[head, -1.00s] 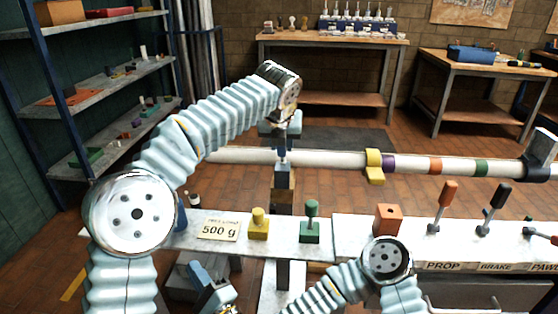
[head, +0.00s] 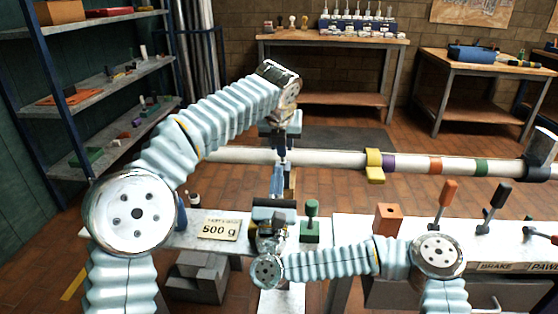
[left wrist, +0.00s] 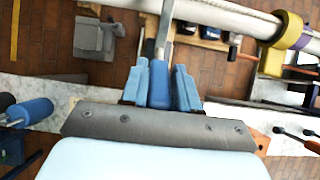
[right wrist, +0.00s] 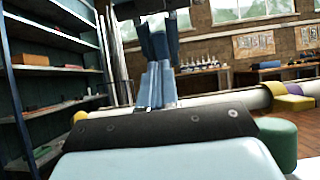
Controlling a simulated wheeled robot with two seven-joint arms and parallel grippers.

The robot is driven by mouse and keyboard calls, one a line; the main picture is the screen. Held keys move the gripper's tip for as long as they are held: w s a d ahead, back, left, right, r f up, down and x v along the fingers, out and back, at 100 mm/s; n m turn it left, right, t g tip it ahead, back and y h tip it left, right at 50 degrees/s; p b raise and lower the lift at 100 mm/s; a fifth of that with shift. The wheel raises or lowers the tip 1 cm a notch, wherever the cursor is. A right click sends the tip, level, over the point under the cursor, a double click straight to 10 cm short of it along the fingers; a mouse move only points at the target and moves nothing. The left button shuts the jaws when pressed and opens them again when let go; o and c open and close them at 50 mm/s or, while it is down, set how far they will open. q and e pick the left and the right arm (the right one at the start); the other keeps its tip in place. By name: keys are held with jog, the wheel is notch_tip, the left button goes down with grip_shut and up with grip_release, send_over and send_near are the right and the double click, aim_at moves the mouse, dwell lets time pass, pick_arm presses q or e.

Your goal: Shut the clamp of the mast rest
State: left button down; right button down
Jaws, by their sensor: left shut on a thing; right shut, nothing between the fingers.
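The white mast (head: 330,160) lies level across the scene, passing behind my left gripper. My left gripper (head: 282,157) points down in front of it. In the left wrist view it is shut on a blue grip (left wrist: 159,84) with a steel bar (left wrist: 165,38) running from it toward the mast. This looks like the clamp's lever; the clamp's jaw and the rest are mostly hidden behind my grippers. My right gripper (head: 277,170) is shut and empty just below the left one, pointing away. Its closed fingers show in the right wrist view (right wrist: 157,85).
On the near bench are a 500 g card (head: 219,229), a green knobbed piece (head: 311,225), an orange block (head: 388,218) and upright levers (head: 446,205). A yellow band (head: 374,165) circles the mast.

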aim_at(280, 148)
jog(key=shift+x, duration=2.25)
pick_arm(q)
jog(key=shift+d, duration=0.1)
pick_arm(e)
jog(key=shift+w+d+r+g, duration=0.1)
jog(key=shift+w+r+g, duration=0.3)
jog(key=shift+w+r, duration=0.15)
pick_arm(q)
jog(key=shift+s, duration=0.1)
jog(key=c, duration=0.9)
grip_release()
jog(key=shift+f, duration=0.1)
jog(key=shift+c, duration=0.2)
